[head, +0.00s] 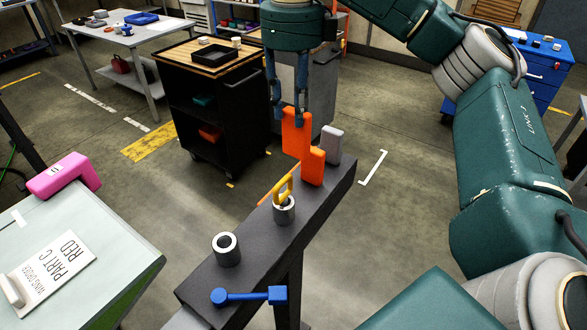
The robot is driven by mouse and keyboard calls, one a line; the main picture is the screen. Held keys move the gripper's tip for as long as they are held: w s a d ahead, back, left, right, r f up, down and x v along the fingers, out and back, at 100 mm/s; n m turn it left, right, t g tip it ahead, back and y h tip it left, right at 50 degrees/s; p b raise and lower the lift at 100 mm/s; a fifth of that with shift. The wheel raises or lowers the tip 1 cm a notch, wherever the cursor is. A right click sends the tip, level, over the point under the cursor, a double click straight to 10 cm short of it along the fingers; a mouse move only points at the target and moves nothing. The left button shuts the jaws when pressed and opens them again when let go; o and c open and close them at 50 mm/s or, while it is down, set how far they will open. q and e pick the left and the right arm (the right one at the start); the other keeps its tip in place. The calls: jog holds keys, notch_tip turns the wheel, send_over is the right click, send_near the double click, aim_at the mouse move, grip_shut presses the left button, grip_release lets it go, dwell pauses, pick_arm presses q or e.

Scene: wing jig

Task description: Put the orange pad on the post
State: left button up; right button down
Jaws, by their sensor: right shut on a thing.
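The orange pad (297,136) is a bright orange stepped block, upright over the far part of a dark beam (256,250). My right gripper (289,112) points down from above and is shut on the pad's upper end. I cannot tell whether the pad's lower end touches the beam. Two short grey cylinders stand on the beam. The nearer one (227,250) has an open dark hole, and the farther one (284,212) has a yellow loop (285,187) at its top. Which part is the post is unclear. My left gripper is out of view.
A small grey block (332,142) stands just right of the pad. A blue lever (250,296) lies at the beam's near end. A pink block (63,176) and a sign (50,268) are on the left table. A black cart (213,110) stands behind.

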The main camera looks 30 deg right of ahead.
send_over(293, 156)
jog(key=f, duration=0.5)
jog(key=shift+w+d+f+b, duration=0.2)
jog(key=shift+d+f+b, duration=0.1)
jog(key=shift+d+b, duration=0.1)
jog(key=f, duration=0.3)
jog(key=shift+w+a+f+b, duration=0.2)
jog(key=shift+a+f+b, duration=0.05)
jog(key=shift+f+b, duration=0.05)
jog(key=shift+f, duration=0.9)
jog(key=shift+s+f, duration=0.1)
jog(key=shift+f, duration=0.3)
notch_tip(293, 156, down, 3)
jog(key=shift+r+p, duration=0.1)
jog(key=shift+p, duration=0.45)
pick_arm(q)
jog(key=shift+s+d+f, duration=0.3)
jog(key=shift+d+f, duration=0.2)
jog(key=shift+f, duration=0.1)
pick_arm(e)
jog(key=c, duration=1.3)
grip_release()
jog(key=shift+c, duration=0.2)
